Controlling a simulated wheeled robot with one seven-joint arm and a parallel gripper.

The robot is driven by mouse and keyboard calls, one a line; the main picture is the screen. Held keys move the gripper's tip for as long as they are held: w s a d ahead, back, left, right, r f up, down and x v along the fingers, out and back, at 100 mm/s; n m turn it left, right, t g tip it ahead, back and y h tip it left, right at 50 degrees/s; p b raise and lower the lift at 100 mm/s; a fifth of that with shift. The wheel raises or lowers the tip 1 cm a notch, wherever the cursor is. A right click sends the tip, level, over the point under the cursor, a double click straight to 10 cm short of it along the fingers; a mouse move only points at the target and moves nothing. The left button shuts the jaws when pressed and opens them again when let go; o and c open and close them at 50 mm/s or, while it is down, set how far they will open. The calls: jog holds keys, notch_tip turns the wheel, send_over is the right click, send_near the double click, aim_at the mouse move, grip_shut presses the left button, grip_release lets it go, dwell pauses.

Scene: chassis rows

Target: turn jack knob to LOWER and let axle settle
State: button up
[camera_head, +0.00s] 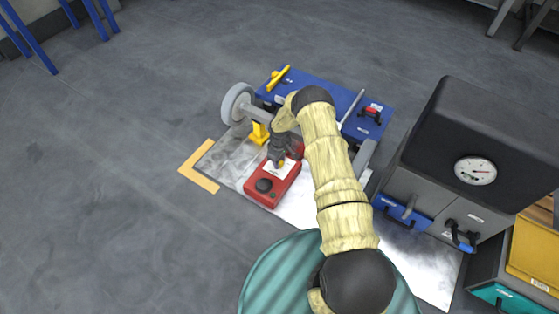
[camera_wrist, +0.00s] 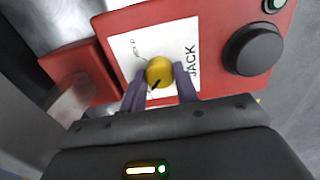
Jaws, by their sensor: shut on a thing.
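The red jack control box (camera_head: 262,197) sits on the grey metal plate; its white label reading JACK (camera_wrist: 124,50) shows in the wrist view. The yellow jack knob (camera_wrist: 159,71) has a dark pointer mark on its lower left side. My gripper (camera_wrist: 162,88) is shut on the knob, with one finger on each side of it. In the head view my gripper (camera_head: 280,160) reaches down onto the box. The axle (camera_head: 258,114) with a grey wheel (camera_head: 237,104) lies behind the box, above a yellow jack stand (camera_head: 259,134). The LOWER marking cannot be read.
A blue bench (camera_head: 318,92) with a yellow tool (camera_head: 278,77) and a red-handled part (camera_head: 371,113) stands behind. A dark cabinet with a gauge (camera_head: 475,170) stands at right. A large black knob (camera_wrist: 253,49) is on the same box.

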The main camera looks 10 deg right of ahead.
jog(key=o, duration=1)
notch_tip(320, 180, up, 17)
jog(key=p, duration=0.8)
jog(key=shift+r, duration=0.2)
